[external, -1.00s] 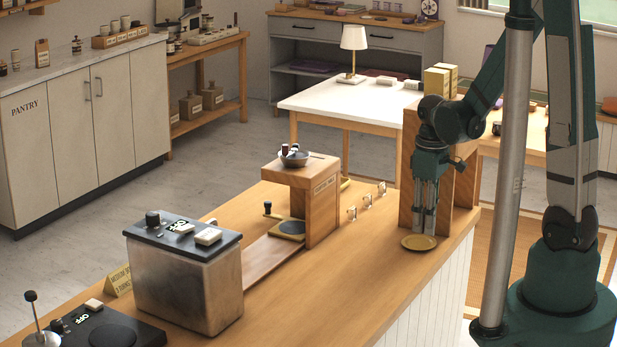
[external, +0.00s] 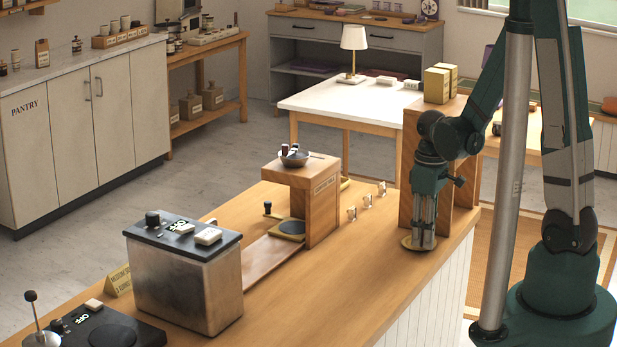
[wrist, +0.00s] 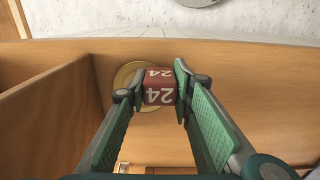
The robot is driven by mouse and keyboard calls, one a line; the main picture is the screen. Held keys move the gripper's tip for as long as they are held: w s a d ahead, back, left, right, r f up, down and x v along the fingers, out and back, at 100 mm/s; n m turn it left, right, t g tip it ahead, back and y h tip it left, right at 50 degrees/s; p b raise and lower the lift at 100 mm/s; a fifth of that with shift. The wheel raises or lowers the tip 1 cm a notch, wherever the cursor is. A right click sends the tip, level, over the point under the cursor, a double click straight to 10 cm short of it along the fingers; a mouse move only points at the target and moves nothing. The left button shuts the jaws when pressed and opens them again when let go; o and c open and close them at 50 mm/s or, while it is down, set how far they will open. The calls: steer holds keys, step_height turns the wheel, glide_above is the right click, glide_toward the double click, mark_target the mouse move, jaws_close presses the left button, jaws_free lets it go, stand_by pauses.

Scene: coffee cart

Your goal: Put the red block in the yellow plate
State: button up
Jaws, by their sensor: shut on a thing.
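The red block (wrist: 159,88), marked with a white 24, is between the green fingers of my gripper (wrist: 158,86) in the wrist view. My gripper (external: 422,244) is shut on it and points down over the yellow plate (external: 407,242) in the external view. The plate (wrist: 122,78) shows behind the block in the wrist view, partly covered by the block and a finger. The block is hidden by the fingers in the external view. I cannot tell whether the block touches the plate.
A wooden shelf unit (external: 407,180) stands right behind the plate, with yellow boxes (external: 437,84) on top. Several small white-and-brown items (external: 367,201) stand left of it. The wooden counter (external: 330,285) is clear in front of the plate, and its right edge is close.

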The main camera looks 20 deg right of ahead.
steer(key=shift+f+b, duration=0.35)
steer(key=shift+f, duration=0.05)
steer(key=o, duration=0.9)
steer(key=shift+r, duration=0.25)
steer(key=shift+r+p, duration=0.35)
steer(key=shift+p, duration=0.25)
steer(key=shift+r+p, duration=0.75)
steer(key=shift+r, duration=5.15)
